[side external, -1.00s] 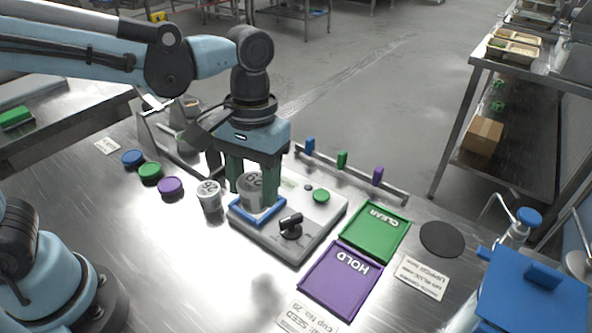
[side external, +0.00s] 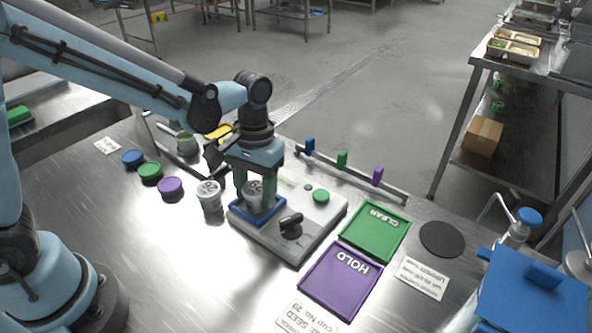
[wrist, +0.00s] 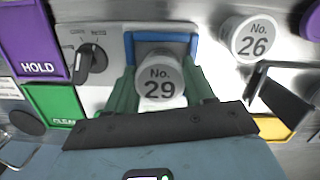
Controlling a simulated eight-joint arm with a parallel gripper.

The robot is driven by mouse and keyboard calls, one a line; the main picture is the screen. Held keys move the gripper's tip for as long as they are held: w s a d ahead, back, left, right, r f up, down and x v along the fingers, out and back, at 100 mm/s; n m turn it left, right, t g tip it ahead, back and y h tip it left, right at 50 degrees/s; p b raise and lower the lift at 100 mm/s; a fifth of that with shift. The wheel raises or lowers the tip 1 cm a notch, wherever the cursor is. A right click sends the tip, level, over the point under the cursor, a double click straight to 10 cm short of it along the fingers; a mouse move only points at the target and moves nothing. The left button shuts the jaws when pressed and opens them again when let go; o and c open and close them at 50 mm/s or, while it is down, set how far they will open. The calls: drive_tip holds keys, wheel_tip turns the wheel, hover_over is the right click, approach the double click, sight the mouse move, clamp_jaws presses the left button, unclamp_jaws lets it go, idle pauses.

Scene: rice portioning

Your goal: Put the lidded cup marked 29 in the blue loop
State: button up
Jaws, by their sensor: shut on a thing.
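The lidded cup marked 29 (wrist: 160,78) is between the green fingers of my gripper (side external: 255,190), which are shut on it. In the side view the cup (side external: 253,194) is upright, low over the blue loop (side external: 258,216) on the grey device. In the wrist view the square blue loop (wrist: 129,48) shows around the cup's far side and flanks. The cup appears inside the loop's outline. I cannot tell whether its base touches the device, as the fingers and loop hide it.
A second cup, marked 26 (wrist: 252,40), stands close to the left of the device in the side view (side external: 209,197). The device has a black knob (side external: 290,222) and a green button (side external: 321,196). Green CLEAR (side external: 403,222) and purple HOLD (side external: 311,296) trays lie to the right.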

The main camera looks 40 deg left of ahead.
sight(258, 183)
drive_tip(key=shift+f, duration=0.1)
drive_tip(key=o, duration=1.2)
drive_tip(key=shift+c, duration=0.2)
wheel_tip(258, 183, up, 12)
drive_tip(key=w, duration=0.1)
drive_tip(key=s+a+f+m+t, duration=0.2)
drive_tip(key=s+a+t, duration=0.4)
drive_tip(key=a+t, duration=0.2)
drive_tip(key=shift+s+f+t, duration=0.25)
drive_tip(key=shift+f+t, duration=0.05)
drive_tip(key=shift+f, duration=0.05)
